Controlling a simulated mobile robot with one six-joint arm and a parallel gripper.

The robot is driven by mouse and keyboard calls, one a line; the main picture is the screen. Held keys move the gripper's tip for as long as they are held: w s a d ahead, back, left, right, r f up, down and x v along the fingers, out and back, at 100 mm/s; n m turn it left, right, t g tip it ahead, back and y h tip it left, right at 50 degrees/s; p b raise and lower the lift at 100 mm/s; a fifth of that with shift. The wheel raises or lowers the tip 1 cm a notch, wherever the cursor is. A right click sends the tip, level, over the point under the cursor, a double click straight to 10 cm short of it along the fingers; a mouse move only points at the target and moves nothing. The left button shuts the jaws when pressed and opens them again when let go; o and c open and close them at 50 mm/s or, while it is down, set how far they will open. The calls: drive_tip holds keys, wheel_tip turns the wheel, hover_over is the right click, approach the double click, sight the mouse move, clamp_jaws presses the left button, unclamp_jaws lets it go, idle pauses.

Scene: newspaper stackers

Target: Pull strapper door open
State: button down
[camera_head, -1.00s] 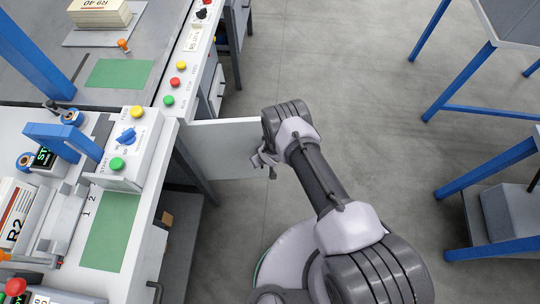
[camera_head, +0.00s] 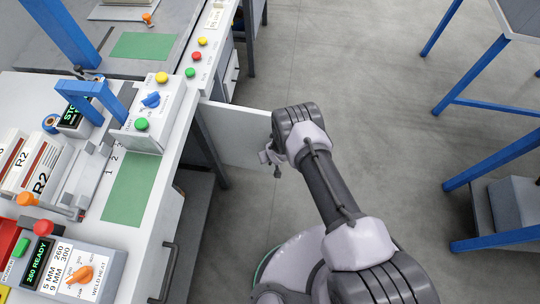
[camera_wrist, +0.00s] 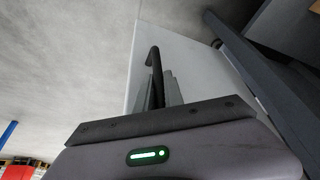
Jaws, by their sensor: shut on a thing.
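The strapper door (camera_head: 236,134) is a flat white panel. In the head view it stands swung out from the machine's side, over the floor. In the wrist view the white door (camera_wrist: 190,55) fills the middle behind the fingers. A dark bar handle (camera_wrist: 154,60) rises from between the fingers there. My gripper (camera_head: 268,158) is at the door's outer edge in the head view, and in the wrist view my gripper (camera_wrist: 160,92) is shut on the handle. The handle's lower part is hidden by the fingers.
The strapper bench (camera_head: 180,100) with buttons and a blue arch is on the left. A control box (camera_head: 75,272) sits at its near end. Blue-legged tables (camera_head: 490,157) stand at the right. The grey floor (camera_head: 340,60) between is clear.

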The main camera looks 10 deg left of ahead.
drive_tip(key=c, duration=1.7)
unclamp_jaws()
drive_tip(key=shift+d, duration=0.1)
drive_tip(key=p+v, duration=0.8)
drive_tip(key=v, duration=0.9)
drive_tip(key=shift+s+r, duration=0.1)
drive_tip(key=shift+r, duration=0.15)
